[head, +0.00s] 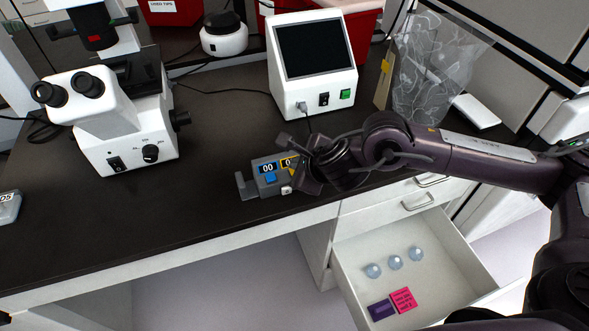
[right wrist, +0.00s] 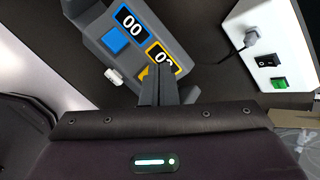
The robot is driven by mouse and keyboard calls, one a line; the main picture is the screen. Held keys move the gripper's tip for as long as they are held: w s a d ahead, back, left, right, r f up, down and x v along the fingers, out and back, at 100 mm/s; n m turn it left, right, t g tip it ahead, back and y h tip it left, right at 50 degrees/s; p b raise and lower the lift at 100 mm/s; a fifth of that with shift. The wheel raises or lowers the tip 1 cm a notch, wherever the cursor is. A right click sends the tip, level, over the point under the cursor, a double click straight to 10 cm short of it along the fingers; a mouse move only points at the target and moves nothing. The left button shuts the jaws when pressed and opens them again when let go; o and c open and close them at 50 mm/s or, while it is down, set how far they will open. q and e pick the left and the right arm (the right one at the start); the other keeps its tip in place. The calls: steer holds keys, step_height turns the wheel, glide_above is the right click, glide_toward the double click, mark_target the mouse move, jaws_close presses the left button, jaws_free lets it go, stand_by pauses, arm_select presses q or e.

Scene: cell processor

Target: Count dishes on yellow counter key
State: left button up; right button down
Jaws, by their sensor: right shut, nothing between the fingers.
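The grey counter (head: 246,186) stands near the front edge of the bench. It has a blue-framed display reading 00 over a blue key (right wrist: 114,40). Its yellow-framed display (right wrist: 163,57) starts with 0; its second digit is partly covered. The yellow key is mostly hidden behind my fingers. My right gripper (right wrist: 162,70) is shut and empty, its tips at the yellow side of the counter; I cannot tell whether they touch the key. Three small round clear dishes (head: 395,262) lie in a row in the open drawer. My left gripper is not in view.
The open drawer (head: 345,283) also holds a purple box (head: 381,309) and a pink box (head: 403,300). A white microscope (head: 125,125) stands left and a white device with a screen (head: 315,90) behind the counter. A clear bag (head: 435,70) is back right. The bench between microscope and counter is clear.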

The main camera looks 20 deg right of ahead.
steer(key=shift+f, duration=0.25)
steer(key=shift+r, duration=0.1)
stand_by(0.4)
steer(key=shift+r, duration=0.75)
step_height(320, 180, up, 5)
steer(key=p, duration=0.4)
steer(key=shift+f, duration=0.1)
stand_by(0.6)
